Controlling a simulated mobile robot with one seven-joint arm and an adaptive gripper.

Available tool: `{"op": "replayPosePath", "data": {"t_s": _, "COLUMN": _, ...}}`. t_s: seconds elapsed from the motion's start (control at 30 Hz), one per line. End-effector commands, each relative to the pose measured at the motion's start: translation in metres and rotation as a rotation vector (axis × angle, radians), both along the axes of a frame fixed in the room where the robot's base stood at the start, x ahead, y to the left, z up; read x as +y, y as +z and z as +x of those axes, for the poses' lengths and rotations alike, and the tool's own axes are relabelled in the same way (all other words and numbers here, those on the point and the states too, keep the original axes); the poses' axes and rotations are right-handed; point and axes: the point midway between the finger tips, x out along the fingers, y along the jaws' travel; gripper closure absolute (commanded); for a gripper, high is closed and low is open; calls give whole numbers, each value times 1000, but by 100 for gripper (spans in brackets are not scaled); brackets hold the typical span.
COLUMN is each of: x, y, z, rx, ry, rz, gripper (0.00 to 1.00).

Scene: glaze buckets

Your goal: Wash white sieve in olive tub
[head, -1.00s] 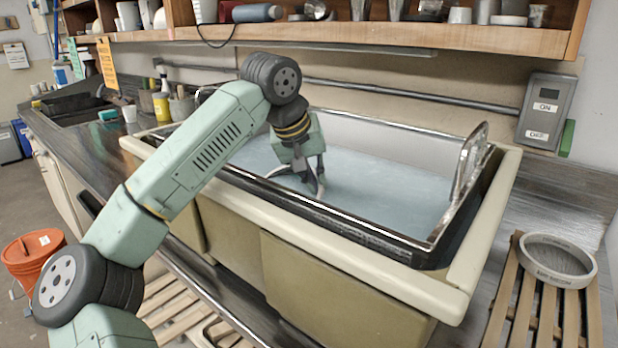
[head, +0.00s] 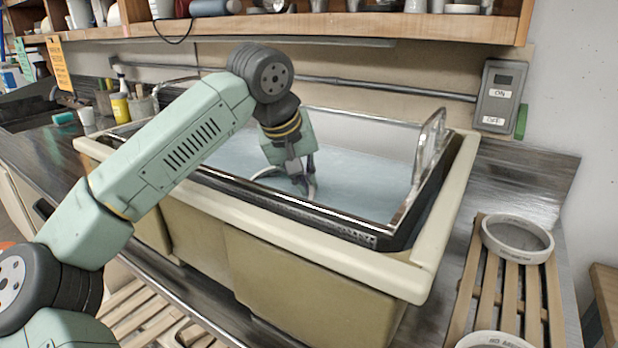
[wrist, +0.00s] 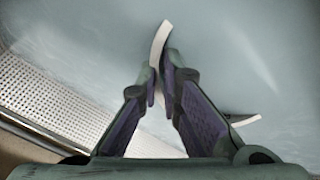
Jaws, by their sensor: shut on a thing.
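The olive tub (head: 290,290) has a cream rim, a dark metal inner edge and cloudy pale-blue water (head: 360,165). My gripper (head: 302,186) reaches down inside the tub near its front wall. In the wrist view its fingers (wrist: 160,75) are closed on a thin whitish curved rim, seemingly the white sieve (wrist: 160,40). A short piece of a pale rim also shows at the right of the fingers. In the head view a pale curved edge (head: 265,171) shows beside the fingers. Most of the sieve is hidden by the water.
A pale round sieve (head: 517,250) rests on a wooden slatted rack (head: 495,293) right of the tub; another (head: 492,341) is cut off at the bottom edge. A perforated metal strip (wrist: 60,105) lies near the fingers. A shelf (head: 350,27) runs above, and an ON/OFF switch box (head: 498,95) is on the wall.

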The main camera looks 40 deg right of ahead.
Motion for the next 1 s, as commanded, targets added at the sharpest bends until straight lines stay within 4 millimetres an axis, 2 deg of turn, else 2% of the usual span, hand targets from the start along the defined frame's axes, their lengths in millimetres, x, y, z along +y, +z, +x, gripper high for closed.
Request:
{"op": "replayPosePath", "data": {"t_s": 0.1, "x": 8, "y": 4, "z": 17, "rx": 1, "ry": 5, "rz": -1, "gripper": 100}}
{"op": "replayPosePath", "data": {"t_s": 0.53, "x": 29, "y": 1, "z": 69, "rx": 0, "ry": 3, "rz": 0, "gripper": 100}}
{"op": "replayPosePath", "data": {"t_s": 0.7, "x": 31, "y": 1, "z": 74, "rx": -1, "ry": 0, "rz": 0, "gripper": 100}}
{"op": "replayPosePath", "data": {"t_s": 1.0, "x": 29, "y": 0, "z": 69, "rx": -3, "ry": -1, "rz": -1, "gripper": 100}}
